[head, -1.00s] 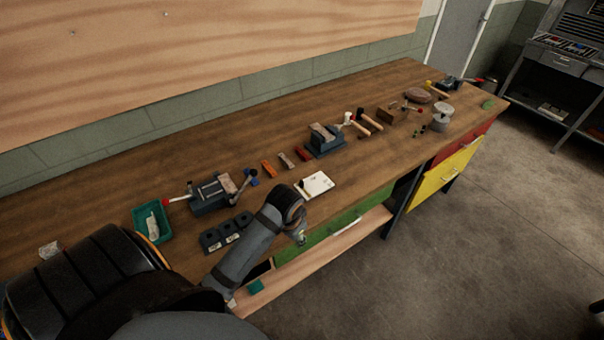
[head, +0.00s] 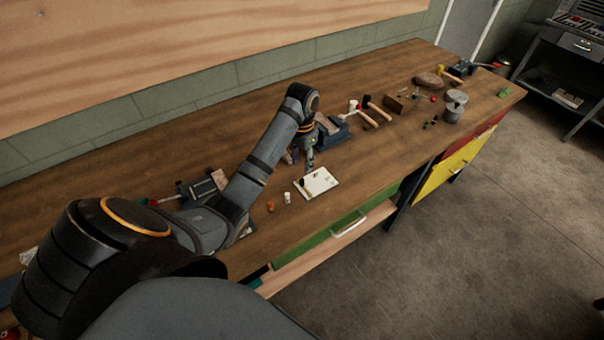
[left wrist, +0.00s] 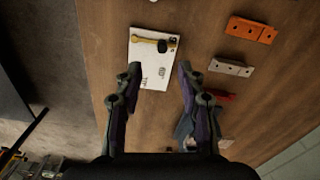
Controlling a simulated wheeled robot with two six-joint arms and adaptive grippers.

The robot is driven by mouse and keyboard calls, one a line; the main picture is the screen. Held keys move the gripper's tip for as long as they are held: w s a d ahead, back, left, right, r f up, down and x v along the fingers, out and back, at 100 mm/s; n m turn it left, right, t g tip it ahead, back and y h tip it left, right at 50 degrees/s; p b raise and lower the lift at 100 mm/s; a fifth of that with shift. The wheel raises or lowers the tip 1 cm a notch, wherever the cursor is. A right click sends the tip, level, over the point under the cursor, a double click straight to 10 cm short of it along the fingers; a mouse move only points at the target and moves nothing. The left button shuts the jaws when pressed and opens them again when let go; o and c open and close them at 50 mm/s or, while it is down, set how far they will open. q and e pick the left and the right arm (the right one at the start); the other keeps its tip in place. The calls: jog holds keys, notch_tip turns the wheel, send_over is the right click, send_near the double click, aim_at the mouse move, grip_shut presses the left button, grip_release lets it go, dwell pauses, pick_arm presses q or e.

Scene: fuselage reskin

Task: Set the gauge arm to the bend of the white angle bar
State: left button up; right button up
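The gauge is a white plate (head: 322,182) lying flat on the bench; it also shows in the left wrist view (left wrist: 152,76). The whitish angle bar (left wrist: 232,67) lies to the right of the plate, between an orange bar (left wrist: 250,30) and a red bar (left wrist: 221,96). My right gripper is out of view.
A blue vise (head: 334,135) stands just behind my left gripper. Small orange (head: 270,206) and white (head: 287,198) pieces lie left of the plate. Bench right of the plate is clear.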

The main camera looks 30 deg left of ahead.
aim_at(302, 180)
pick_arm(q)
jog(key=f+b, duration=0.2)
jog(key=f, duration=0.1)
jog(key=f+b, duration=0.2)
jog(key=f, duration=0.1)
jog(key=f+b, duration=0.3)
jog(key=shift+w+a, duration=0.15)
jog(key=shift+w, duration=0.15)
jog(key=shift+f, duration=0.3)
grip_shut()
